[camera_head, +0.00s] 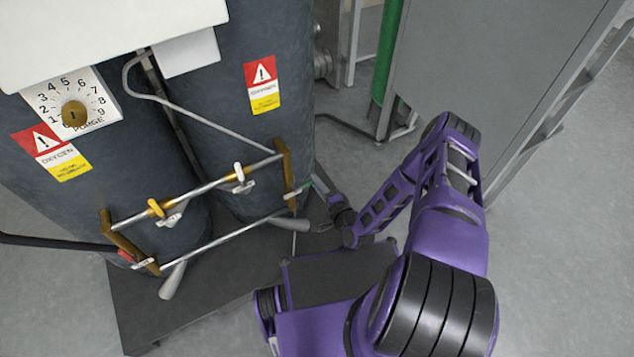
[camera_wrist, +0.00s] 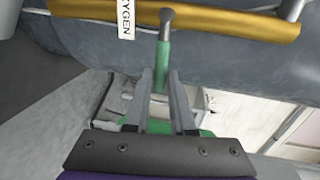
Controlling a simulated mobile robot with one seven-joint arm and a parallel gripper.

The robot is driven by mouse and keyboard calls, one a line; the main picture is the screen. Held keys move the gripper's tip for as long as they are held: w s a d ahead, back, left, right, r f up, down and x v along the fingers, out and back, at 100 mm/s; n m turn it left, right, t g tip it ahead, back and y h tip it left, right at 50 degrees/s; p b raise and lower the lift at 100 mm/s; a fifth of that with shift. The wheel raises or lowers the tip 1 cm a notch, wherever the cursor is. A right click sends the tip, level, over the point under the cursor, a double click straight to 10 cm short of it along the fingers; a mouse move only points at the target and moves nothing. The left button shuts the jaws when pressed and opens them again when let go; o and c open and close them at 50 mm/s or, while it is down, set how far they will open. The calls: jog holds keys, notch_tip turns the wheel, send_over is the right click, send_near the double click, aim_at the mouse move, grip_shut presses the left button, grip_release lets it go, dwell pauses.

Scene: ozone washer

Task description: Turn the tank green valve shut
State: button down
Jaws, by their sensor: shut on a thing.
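The green valve handle (camera_wrist: 161,62) runs down from a metal stem below the brass bar (camera_wrist: 225,22) in the wrist view. The handle's lower part is between the fingers. In the head view my gripper (camera_head: 318,184) reaches the frame's right end from the right; its fingertips are too small to make out clearly.
Two dark tanks (camera_head: 220,110) stand behind the pipes. The frame also carries a yellow valve handle (camera_head: 156,208), a white valve handle (camera_head: 239,172) and a red valve handle (camera_head: 126,256). A grey cabinet (camera_head: 490,70) stands at the right. Bare floor (camera_head: 560,260) lies at the lower right.

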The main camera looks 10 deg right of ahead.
jog(key=shift+a, duration=0.1)
dwell(0.3)
jog(key=c, duration=0.8)
grip_release()
jog(key=shift+o, duration=0.2)
jog(key=p+v, duration=0.1)
jog(key=v, duration=1.6)
jog(key=shift+s+p, duration=0.2)
jog(key=shift+p, duration=0.15)
jog(key=shift+d, duration=0.25)
